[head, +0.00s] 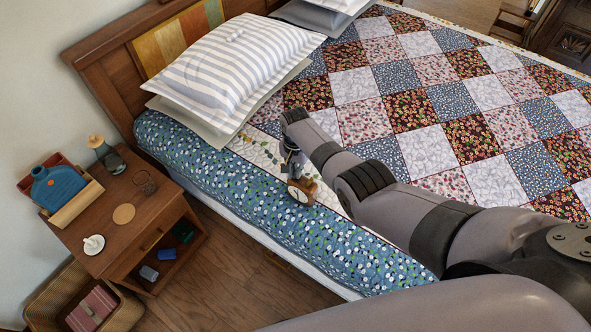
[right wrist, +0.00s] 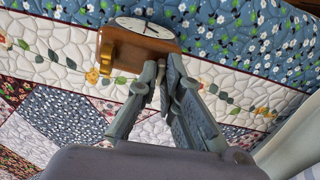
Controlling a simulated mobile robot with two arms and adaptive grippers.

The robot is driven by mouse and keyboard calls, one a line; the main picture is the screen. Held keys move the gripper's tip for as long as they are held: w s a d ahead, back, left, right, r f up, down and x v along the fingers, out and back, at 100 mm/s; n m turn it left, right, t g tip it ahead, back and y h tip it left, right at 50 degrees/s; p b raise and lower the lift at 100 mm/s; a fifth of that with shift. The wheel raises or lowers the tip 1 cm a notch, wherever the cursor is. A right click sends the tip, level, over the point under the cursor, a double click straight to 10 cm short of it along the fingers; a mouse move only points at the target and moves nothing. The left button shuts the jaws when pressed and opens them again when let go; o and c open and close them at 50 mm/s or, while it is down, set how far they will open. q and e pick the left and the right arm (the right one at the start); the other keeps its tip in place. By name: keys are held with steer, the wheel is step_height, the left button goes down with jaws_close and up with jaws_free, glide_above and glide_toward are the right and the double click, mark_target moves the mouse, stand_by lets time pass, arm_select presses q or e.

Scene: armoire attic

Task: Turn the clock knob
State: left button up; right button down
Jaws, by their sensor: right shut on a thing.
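The clock (head: 302,191) is a small brown wooden one with a round white face, at the near side of the bed. It also shows in the right wrist view (right wrist: 137,48), with its face turned away toward the top. My right gripper (head: 293,172) is at the back of the clock. In the right wrist view its fingertips (right wrist: 160,78) are close together against the clock's back edge, shut on a small part that they hide, apparently the knob. A brass-coloured piece (right wrist: 92,76) sticks out beside the fingers at the clock's left. My left gripper is not in view.
The bed has a patchwork quilt (head: 440,100) and striped pillows (head: 232,65). A woven basket (head: 110,300) stands on the floor.

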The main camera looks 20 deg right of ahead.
steer(key=shift+r, duration=0.1)
steer(key=c, duration=1.7)
jaws_free()
steer(key=shift+r, duration=0.1)
step_height(320, 180, up, 12)
steer(key=shift+f, duration=0.15)
